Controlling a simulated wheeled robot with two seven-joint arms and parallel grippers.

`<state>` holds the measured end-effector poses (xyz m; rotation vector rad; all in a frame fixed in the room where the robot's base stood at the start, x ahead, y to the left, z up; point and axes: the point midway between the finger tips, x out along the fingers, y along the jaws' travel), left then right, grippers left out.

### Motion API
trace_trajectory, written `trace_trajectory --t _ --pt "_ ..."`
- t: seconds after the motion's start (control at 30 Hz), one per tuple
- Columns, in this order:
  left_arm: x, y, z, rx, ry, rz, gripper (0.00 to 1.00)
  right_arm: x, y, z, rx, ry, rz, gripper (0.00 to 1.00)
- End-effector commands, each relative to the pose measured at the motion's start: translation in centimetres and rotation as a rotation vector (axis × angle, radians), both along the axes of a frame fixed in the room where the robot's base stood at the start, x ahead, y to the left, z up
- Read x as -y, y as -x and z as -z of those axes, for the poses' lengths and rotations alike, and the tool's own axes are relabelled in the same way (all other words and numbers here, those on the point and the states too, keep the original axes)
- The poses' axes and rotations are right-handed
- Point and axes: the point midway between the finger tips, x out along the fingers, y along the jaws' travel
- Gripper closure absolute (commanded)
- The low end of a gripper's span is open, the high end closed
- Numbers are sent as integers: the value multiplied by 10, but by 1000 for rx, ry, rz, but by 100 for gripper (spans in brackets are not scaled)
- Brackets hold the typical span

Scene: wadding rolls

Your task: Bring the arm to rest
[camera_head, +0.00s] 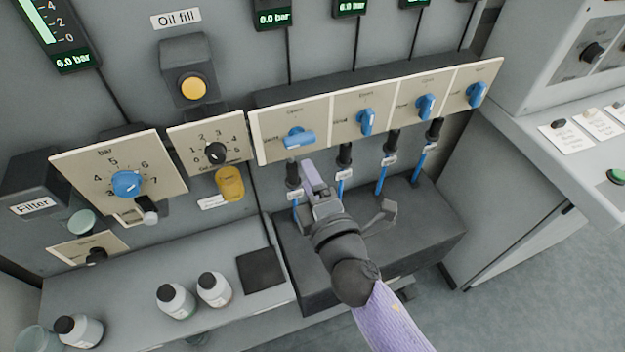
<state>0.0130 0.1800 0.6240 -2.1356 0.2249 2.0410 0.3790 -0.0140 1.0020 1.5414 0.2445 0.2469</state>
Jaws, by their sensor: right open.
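My right gripper (347,203) is in the middle of the camera_head view, with its arm coming in from the bottom right. Its two fingers are spread wide with nothing between them. It hangs in front of the row of blue tubes with black tops, above the dark grey block. One finger is close to the leftmost tube (296,205); I cannot tell whether they touch. My left gripper is not in view.
A panel with several blue valve knobs (299,138) runs behind the gripper. White bottles (214,289) stand on the lower left ledge beside a dark square pad (261,269). A console (580,140) stands at right.

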Motion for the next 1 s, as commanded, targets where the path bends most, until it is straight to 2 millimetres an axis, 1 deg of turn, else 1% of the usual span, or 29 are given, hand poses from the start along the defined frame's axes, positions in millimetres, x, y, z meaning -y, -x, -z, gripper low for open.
trace_trajectory --t 0.03,0.17,0.53,0.57,0.63,0.67,0.73,0.77,0.8,0.83,0.87,0.9,0.97,1.0 --pt "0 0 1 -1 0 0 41 2 7 1 -2 0 0 38" --pt "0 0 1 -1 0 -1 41 5 16 1 -1 1 0 38" --pt "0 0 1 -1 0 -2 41 5 16 0 0 0 0 38" --pt "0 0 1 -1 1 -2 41 5 16 1 -3 0 0 38" --pt "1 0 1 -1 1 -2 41 8 17 16 -49 -17 6 38" --pt "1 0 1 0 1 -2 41 11 17 30 -95 -32 12 38" --pt "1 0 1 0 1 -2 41 22 24 81 -266 -102 49 38" --pt "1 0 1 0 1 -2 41 29 31 109 -359 -142 78 38" --pt "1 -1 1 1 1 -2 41 41 45 149 -495 -205 128 38" --pt "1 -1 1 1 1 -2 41 51 58 177 -593 -256 175 38" --pt "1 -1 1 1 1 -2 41 61 73 205 -689 -306 227 38" --pt "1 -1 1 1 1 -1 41 74 97 238 -811 -376 308 38" --pt "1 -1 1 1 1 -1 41 95 139 283 -981 -477 447 38" --pt "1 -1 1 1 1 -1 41 109 170 308 -1084 -545 553 38"
